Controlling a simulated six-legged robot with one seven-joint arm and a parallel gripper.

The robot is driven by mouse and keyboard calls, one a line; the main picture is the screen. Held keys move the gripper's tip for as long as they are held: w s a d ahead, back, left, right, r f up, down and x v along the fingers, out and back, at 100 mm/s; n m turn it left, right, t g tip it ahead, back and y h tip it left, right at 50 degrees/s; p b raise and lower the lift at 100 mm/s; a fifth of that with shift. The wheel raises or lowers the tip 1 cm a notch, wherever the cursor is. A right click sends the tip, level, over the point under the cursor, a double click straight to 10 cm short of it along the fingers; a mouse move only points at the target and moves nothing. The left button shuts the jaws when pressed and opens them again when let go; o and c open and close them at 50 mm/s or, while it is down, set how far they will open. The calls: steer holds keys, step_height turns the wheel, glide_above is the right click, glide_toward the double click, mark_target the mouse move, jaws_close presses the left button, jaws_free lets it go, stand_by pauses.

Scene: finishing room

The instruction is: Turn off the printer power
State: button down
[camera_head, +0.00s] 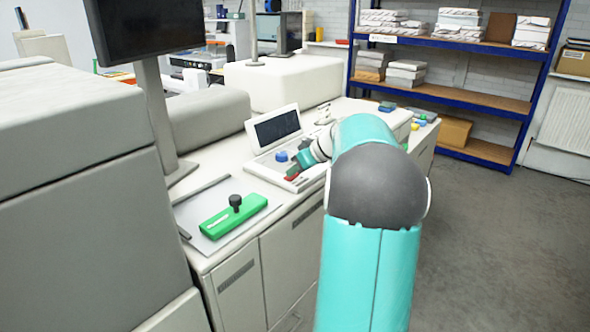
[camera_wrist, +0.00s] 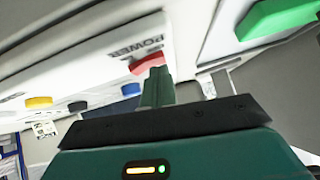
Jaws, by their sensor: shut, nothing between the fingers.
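The printer's control console (camera_head: 268,165) stands on the long pale machine with a dark tilted screen. A red power switch (camera_head: 291,179) lies near its front edge. In the wrist view the red switch (camera_wrist: 146,62) sits beside the printed word POWER. My gripper (camera_head: 299,166) is shut and empty, with its teal fingers (camera_wrist: 157,78) pointing at the switch. The fingertips overlap the lower edge of the switch in the wrist view. I cannot tell whether they touch it. The fingers partly hide the switch in the head view.
A blue knob (camera_head: 282,156) sits close behind my gripper on the console. A green block with a black knob (camera_head: 233,216) lies on the machine to the left. A monitor on a post (camera_head: 154,95) stands further left. Blue shelving (camera_head: 452,84) stands behind; open floor lies right.

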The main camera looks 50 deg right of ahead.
steer(key=shift+f, duration=0.15)
steer(key=shift+d, duration=0.8)
steer(key=shift+w+r, duration=0.1)
steer(key=shift+r, duration=0.2)
